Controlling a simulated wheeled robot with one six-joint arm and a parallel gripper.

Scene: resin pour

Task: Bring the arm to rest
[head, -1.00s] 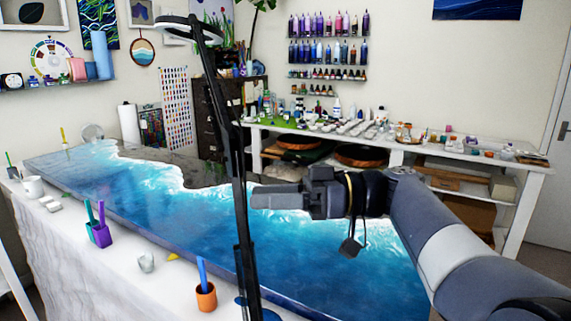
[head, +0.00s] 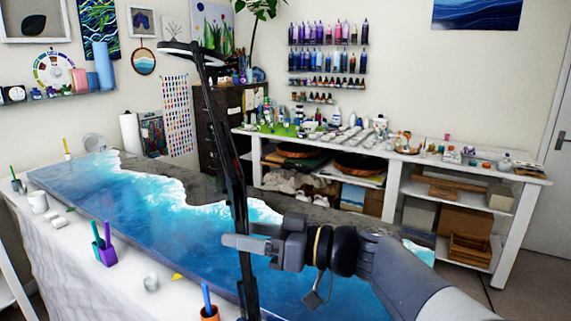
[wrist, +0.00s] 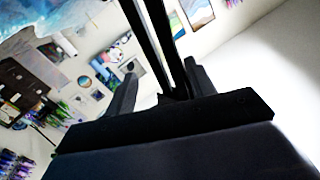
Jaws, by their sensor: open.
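My gripper (head: 240,243) is held out level over the right part of the blue and white resin table (head: 150,215) in the head view. It points left, with its fingers by the black pole of the lamp (head: 225,150). I cannot tell whether they touch the pole. In the wrist view my gripper (wrist: 155,85) has its two fingers apart, and dark lamp bars cross the view between and beyond them. I see nothing held. My arm comes in from the lower right.
A white shelf bench (head: 390,160) full of supplies runs along the back wall. Floor shows at the right.

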